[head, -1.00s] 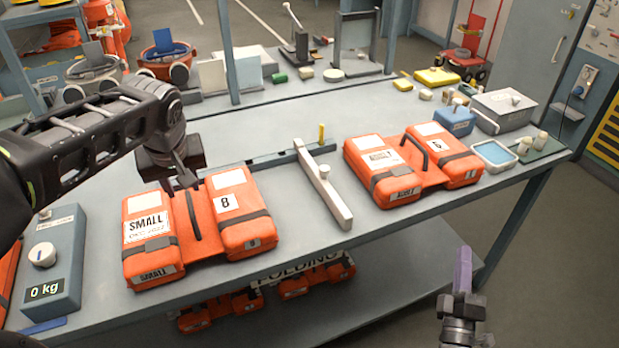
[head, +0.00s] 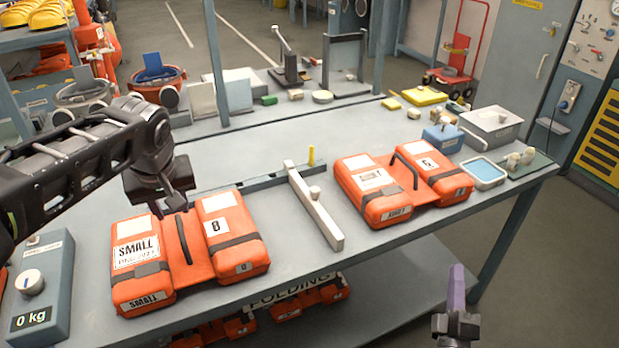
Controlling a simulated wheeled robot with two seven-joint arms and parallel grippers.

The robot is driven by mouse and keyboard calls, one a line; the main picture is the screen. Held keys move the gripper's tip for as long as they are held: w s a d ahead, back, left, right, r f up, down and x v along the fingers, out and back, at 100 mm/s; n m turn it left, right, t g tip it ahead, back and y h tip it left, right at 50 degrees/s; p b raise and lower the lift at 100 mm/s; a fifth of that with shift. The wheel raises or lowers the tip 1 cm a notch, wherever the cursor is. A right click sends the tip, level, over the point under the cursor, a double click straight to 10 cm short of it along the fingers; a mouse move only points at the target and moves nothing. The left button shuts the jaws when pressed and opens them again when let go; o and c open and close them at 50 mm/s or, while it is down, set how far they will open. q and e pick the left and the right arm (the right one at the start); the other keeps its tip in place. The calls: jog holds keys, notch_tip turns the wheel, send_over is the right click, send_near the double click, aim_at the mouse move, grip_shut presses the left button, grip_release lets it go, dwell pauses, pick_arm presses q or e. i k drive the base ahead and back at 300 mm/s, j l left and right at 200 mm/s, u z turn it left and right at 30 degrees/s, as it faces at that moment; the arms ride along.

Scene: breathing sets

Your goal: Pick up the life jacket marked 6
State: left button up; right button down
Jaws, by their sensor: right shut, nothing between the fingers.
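The orange life jacket marked 6 (head: 374,198) lies flat on the right half of the grey bench, its two blocks joined by a dark carry handle (head: 405,168). A second orange jacket marked 8 (head: 141,284), labelled SMALL, lies to its left. My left gripper (head: 176,207) hangs by the far end of the jacket 8 handle. I cannot tell whether its fingers are open or touch that handle. My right gripper (head: 457,285) is shut and empty, in front of the bench's front edge, lower right of jacket 6 and well apart from it.
A pale bar (head: 315,207) stands between the jackets. A blue scale (head: 43,290) reading 0 kg sits at the left. A blue-lined tray (head: 484,172), a blue box (head: 442,138) and a grey case (head: 492,127) stand just right of jacket 6. More orange jackets lie on the lower shelf.

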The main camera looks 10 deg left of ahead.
aim_at(386, 190)
jog(key=i+l+z, duration=0.3)
jog(key=i+l, duration=0.2)
jog(key=i+l+z, duration=0.3)
jog(key=i+l, duration=0.3)
